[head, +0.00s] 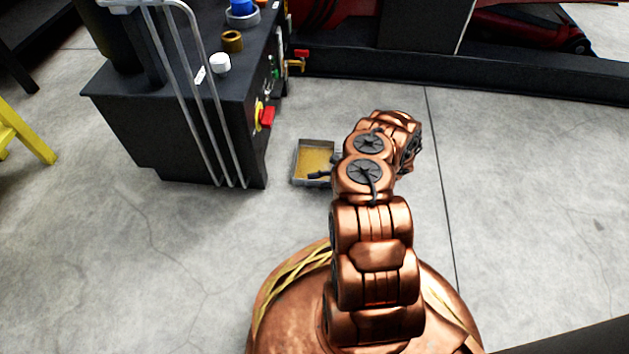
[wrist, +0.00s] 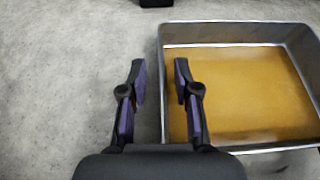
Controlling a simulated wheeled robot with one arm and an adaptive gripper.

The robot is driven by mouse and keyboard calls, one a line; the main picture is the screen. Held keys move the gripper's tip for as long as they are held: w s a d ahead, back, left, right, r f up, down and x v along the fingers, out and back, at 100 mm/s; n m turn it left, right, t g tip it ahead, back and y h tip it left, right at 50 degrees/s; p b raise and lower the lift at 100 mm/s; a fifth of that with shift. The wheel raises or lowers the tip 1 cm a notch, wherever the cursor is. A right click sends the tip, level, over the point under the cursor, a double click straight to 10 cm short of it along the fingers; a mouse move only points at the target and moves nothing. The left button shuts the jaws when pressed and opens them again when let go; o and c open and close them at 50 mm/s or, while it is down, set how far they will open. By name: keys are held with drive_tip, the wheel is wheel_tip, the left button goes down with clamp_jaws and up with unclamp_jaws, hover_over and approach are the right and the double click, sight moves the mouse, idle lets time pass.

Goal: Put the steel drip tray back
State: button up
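The steel drip tray (head: 314,157) is a shallow square pan on the concrete floor, beside the dark cabinet's base. It holds a flat amber-brown layer, which fills much of the wrist view, where the tray's rim (wrist: 240,44) shows at right. My gripper (head: 318,175) is at the tray's near side in the head view, partly hidden by my arm. In the wrist view my gripper (wrist: 159,74) is open, its two dark fingers with purple pads apart. The left finger is over bare floor and the right finger overlaps the tray's left wall. Whether it touches the wall I cannot tell.
The dark cabinet (head: 125,115) stands left of the tray, with grey bent rails and red and yellow knobs on its side. A long black beam (head: 450,78) runs across the back. A yellow stand (head: 22,132) is at far left. Floor to the right is clear.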

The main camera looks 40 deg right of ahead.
drive_tip(key=p+v, duration=0.4)
drive_tip(key=v, duration=0.7)
drive_tip(key=shift+s+d+r, duration=0.1)
drive_tip(key=shift+s+d, duration=0.25)
drive_tip(key=shift+d, duration=0.05)
